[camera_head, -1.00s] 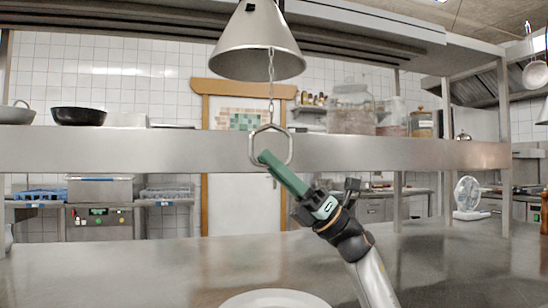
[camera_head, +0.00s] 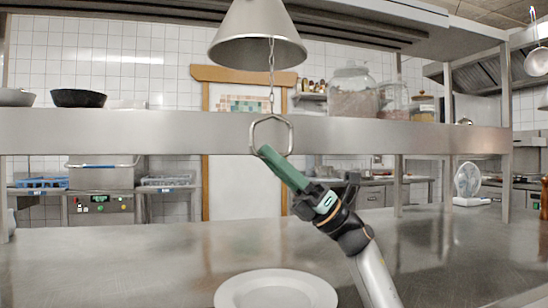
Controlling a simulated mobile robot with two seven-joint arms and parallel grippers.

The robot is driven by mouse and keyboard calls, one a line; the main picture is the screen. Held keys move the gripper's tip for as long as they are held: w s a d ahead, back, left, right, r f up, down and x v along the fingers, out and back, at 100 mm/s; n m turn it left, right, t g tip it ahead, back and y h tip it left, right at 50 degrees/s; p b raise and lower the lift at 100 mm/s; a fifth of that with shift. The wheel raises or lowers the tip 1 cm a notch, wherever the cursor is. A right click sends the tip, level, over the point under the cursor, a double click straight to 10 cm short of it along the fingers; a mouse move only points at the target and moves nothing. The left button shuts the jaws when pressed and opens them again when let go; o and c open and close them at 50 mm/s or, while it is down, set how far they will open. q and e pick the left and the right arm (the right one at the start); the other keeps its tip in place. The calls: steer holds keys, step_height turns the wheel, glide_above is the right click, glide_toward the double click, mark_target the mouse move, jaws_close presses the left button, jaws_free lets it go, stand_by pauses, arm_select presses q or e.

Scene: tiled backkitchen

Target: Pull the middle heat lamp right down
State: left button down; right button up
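The heat lamp (camera_head: 258,28) is a grey metal cone hanging at top centre in the head view. A thin chain (camera_head: 271,75) hangs straight down from it to a hexagonal metal pull ring (camera_head: 253,130). My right gripper (camera_head: 267,153) comes up from the lower right, its green fingers at the ring's lower left side. The fingers look shut on the ring, though their tips partly cover the contact. My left gripper is not in view. No other lamp shows clearly.
A white plate (camera_head: 228,292) sits on the steel counter (camera_head: 120,265) below. The counter around it is clear.

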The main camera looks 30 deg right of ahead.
steer(key=shift+o, duration=1.2)
steer(key=shift+r+t, duration=0.2)
steer(key=shift+t, duration=0.1)
steer(key=shift+s+d+f, duration=0.1)
steer(key=shift+d, duration=0.05)
steer(key=v, duration=0.7)
steer(key=shift+s+d+f, duration=0.15)
